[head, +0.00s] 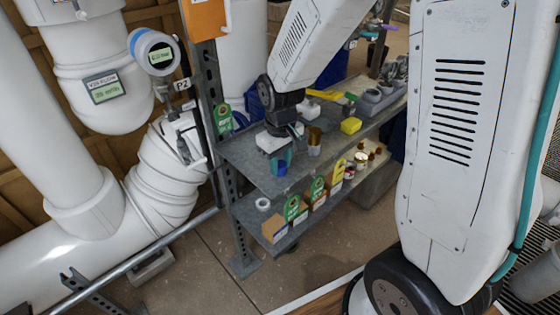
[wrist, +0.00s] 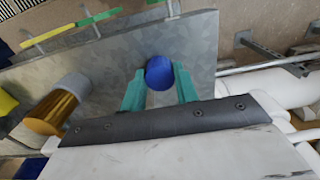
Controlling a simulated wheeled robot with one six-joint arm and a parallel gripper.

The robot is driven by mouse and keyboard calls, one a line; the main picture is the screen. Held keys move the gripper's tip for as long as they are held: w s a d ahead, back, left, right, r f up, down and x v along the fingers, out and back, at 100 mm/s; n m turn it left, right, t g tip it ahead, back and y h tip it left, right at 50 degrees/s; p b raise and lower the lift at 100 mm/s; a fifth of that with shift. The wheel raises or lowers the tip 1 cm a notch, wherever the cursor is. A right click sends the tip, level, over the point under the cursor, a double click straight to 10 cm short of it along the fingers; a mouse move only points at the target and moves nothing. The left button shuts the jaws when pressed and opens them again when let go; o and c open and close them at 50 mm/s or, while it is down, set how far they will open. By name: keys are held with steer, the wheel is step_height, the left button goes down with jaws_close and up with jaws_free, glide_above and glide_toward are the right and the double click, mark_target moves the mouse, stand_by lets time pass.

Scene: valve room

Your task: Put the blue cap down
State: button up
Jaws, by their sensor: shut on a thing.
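My gripper (head: 281,162) has teal fingers and is shut on the blue cap (head: 282,168), over the upper grey metal shelf (head: 250,163). In the wrist view the round blue cap (wrist: 159,72) sits between the tips of the two teal fingers of my gripper (wrist: 159,84), with the bare shelf (wrist: 200,55) behind it. I cannot tell whether the cap touches the shelf or hangs a little above it.
A brass cylinder with a pale top (head: 314,141) stands close to the right of my gripper. A yellow block (head: 351,126) and grey fittings (head: 380,95) are further along the shelf. A steel post (head: 210,90) rises at left. Boxes and jars fill the lower shelf.

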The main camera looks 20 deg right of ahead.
mark_target(280, 164)
steer(key=shift+f, duration=0.2)
steer(key=o, duration=0.8)
steer(key=shift+o, duration=0.2)
steer(key=shift+r, duration=0.15)
step_height(280, 164, up, 11)
steer(key=s+d+r+m, duration=0.1)
steer(key=s+r, duration=0.2)
steer(key=s, duration=0.4)
steer(key=s+d+r+m, duration=0.1)
steer(key=s+r, duration=0.2)
steer(key=s, duration=0.4)
steer(key=s+d+r+m+t, duration=0.1)
steer(key=s+r, duration=0.2)
steer(key=s, duration=0.5)
steer(key=shift+m, duration=0.3)
steer(key=shift+s, duration=0.1)
